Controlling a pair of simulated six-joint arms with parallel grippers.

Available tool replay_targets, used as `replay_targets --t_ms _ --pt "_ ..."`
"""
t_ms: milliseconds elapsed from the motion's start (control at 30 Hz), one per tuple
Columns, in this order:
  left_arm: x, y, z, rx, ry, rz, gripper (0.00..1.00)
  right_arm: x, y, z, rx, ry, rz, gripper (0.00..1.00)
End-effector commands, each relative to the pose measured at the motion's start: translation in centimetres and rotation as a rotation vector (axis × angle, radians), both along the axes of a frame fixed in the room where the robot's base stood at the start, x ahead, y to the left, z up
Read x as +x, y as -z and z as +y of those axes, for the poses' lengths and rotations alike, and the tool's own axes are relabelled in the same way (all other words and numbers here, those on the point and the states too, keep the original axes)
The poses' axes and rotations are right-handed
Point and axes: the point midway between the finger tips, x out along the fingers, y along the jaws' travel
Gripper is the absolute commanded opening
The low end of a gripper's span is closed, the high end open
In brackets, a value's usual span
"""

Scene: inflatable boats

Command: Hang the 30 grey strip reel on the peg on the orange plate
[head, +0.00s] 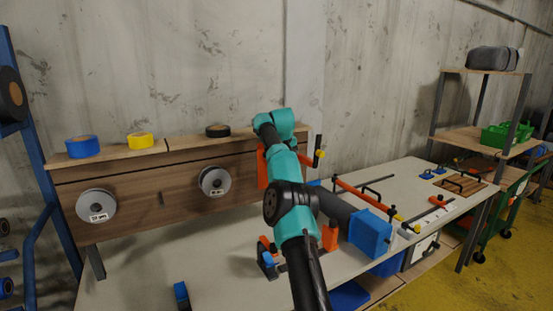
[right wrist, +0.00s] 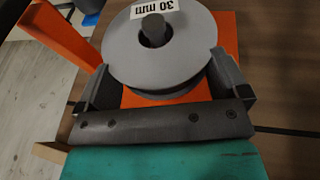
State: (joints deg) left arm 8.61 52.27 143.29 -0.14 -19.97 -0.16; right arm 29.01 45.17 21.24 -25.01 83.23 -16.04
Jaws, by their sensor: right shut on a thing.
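The grey strip reel (right wrist: 120,50), labelled "30 mm", is between the two fingers of my right gripper (right wrist: 163,65), which is shut on it. A dark grey peg (right wrist: 153,28) shows through the reel's centre hole, so the reel sits around it. The orange plate (right wrist: 225,30) is behind the reel; I cannot tell whether the reel touches it. In the head view, a strip of the orange plate (head: 262,168) shows on the wooden board beside my arm, which hides the reel and peg there. My left gripper is not in view.
Two other labelled reels, left (head: 97,206) and middle (head: 214,181), hang on the wooden board (head: 150,195). Blue (head: 82,147), yellow (head: 140,140) and black (head: 217,131) rolls lie on its top ledge. Orange clamps (head: 368,193) stand on the bench right of my arm. The bench's front left is mostly clear.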

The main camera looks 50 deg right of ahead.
Motion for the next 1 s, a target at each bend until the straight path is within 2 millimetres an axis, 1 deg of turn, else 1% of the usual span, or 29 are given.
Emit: replay_targets --t_ms 100,233,800,833,900,1000 --pt "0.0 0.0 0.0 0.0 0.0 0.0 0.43 -0.64 -0.07 -0.63 -0.002 0.01 -0.001 0.61" --pt "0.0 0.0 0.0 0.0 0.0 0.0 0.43 -0.94 -0.03 -0.91 -0.002 0.014 -0.002 0.61" --pt "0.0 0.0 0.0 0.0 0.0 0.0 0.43 -0.97 -0.01 -0.95 -0.001 0.015 -0.002 0.61" --pt "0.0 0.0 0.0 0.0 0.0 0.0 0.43 -0.97 -0.01 -0.95 -0.001 0.015 -0.002 0.94" --pt "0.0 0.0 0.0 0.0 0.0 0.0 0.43 -0.97 -0.01 -0.94 -0.001 0.015 -0.002 1.0" --pt "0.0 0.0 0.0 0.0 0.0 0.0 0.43 -0.97 0.01 -0.95 -0.001 0.015 -0.002 1.0"
